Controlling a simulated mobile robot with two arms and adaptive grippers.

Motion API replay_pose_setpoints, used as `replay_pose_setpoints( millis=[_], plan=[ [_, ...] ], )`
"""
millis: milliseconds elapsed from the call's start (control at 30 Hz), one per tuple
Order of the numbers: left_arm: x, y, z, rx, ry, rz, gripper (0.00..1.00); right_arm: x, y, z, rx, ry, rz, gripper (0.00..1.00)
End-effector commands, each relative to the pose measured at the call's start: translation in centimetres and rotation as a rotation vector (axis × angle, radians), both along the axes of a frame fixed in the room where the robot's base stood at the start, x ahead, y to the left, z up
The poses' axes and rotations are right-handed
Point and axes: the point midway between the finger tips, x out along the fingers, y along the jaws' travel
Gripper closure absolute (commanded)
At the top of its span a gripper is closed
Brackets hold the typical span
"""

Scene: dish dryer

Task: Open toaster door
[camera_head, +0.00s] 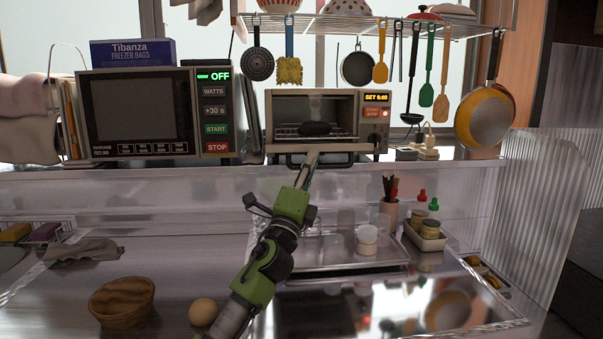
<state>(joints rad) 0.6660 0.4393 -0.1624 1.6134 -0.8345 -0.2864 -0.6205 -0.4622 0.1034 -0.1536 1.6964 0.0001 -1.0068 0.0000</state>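My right gripper is out of view.
A microwave (140,118) stands close left of the toaster. Utensils and pans hang from a wire rack (350,24) above. A power strip (425,153) lies at right. Below are a wooden bowl (122,300), an egg (203,312) and a metal tray (320,262).

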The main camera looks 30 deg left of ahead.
Motion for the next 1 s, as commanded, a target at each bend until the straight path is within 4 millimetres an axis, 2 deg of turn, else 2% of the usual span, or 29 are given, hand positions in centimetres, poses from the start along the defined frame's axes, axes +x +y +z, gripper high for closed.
replay_pose_setpoints(
  millis=[200, 400, 767, 867, 1000],
  plan=[
    [-3.8, -0.6, -0.2, 0.002, 0.005, -0.003, 0.82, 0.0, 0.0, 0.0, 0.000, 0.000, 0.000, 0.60],
    [-5.8, -0.8, -0.2, 0.001, 0.004, 0.000, 0.82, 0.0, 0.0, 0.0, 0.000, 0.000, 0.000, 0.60],
    [-6.4, -0.9, -0.1, 0.000, 0.003, 0.000, 0.82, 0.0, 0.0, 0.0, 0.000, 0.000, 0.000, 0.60],
    [-6.3, -0.9, -0.1, 0.004, 0.007, 0.005, 1.00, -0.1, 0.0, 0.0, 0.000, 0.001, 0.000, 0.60],
    [-5.8, -0.5, -0.5, 0.076, 0.063, 0.089, 1.00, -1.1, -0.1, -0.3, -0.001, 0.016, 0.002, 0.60]
  ],
)
